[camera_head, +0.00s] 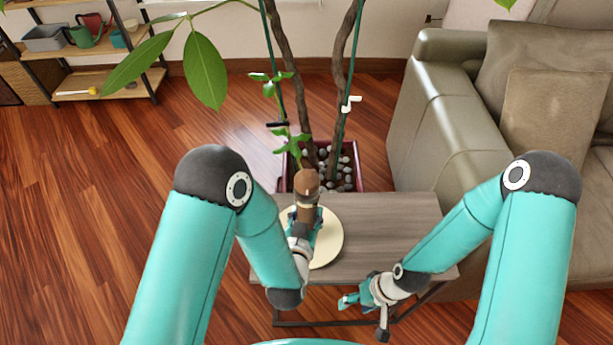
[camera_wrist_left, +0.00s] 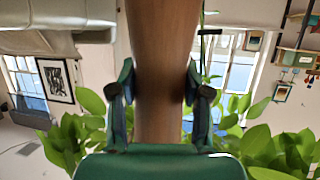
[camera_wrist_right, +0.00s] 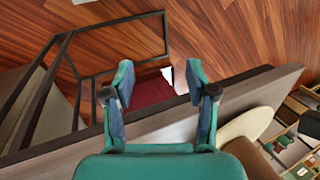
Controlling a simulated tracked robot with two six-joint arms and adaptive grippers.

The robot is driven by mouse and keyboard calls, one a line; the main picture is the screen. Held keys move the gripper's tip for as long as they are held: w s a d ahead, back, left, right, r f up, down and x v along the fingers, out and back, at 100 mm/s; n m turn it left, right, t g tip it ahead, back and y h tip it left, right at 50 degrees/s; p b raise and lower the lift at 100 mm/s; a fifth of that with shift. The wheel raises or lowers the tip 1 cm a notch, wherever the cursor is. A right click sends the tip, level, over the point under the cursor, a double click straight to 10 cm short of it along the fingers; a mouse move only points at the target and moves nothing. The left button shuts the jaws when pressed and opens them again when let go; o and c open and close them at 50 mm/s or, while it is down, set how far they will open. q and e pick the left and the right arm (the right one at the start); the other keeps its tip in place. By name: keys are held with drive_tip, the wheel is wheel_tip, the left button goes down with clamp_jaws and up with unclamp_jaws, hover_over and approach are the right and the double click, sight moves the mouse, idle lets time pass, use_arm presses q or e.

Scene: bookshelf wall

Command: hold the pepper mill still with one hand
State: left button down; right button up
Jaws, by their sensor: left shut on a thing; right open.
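The pepper mill (camera_head: 306,183) is brown and upright at the cream round board (camera_head: 331,238) on the small table. Its lower part is hidden behind my left gripper (camera_head: 303,222) in the head view. In the left wrist view the brown shaft of the mill (camera_wrist_left: 162,60) runs between the two fingers of the left gripper (camera_wrist_left: 158,95), which is shut on it. My right gripper (camera_head: 364,314) is open and empty at the table's front edge, apart from the mill. In the right wrist view the right gripper (camera_wrist_right: 160,85) has its fingers spread with nothing between them.
The grey wooden table (camera_head: 385,225) has free room to the right of the board. A potted plant (camera_head: 345,165) stands close behind it, with leaves hanging forward. A sofa (camera_head: 445,130) is at the right. A shelf (camera_head: 115,75) stands at the far left.

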drive_tip(key=o, duration=0.3)
drive_tip(key=w+d+r+n+g+h, duration=0.1)
drive_tip(key=d+r+n+g+h, duration=0.1)
drive_tip(key=d, duration=0.4)
drive_tip(key=w+d+r+n+g+h, duration=0.1)
drive_tip(key=w+d+r+n+g, duration=0.1)
drive_tip(key=d, duration=0.5)
drive_tip(key=shift+w+r+n+h, duration=0.3)
drive_tip(key=shift+r+n+h, duration=0.15)
drive_tip(key=shift+n, duration=0.25)
drive_tip(key=w+r, duration=0.1)
drive_tip(key=w+d+r+n, duration=0.1)
drive_tip(key=shift+w+r+n+h, duration=0.1)
drive_tip(key=shift+w+n+h, duration=0.2)
drive_tip(key=shift+h, duration=0.05)
drive_tip(key=w+a+r+n+t, duration=0.2)
drive_tip(key=w+a+r+n, duration=0.4)
drive_tip(key=w+r, duration=0.25)
wheel_tip(320, 180, up, 24)
drive_tip(key=f+n+t, duration=0.1)
drive_tip(key=n+t, duration=0.1)
drive_tip(key=n, duration=1.2)
hover_over(307, 174)
drive_tip(key=shift+w+d+r, duration=0.1)
drive_tip(key=shift+r, duration=0.15)
drive_tip(key=shift+n, duration=0.3)
drive_tip(key=shift+f, duration=0.4)
wheel_tip(307, 174, down, 11)
drive_tip(key=shift+r, duration=0.1)
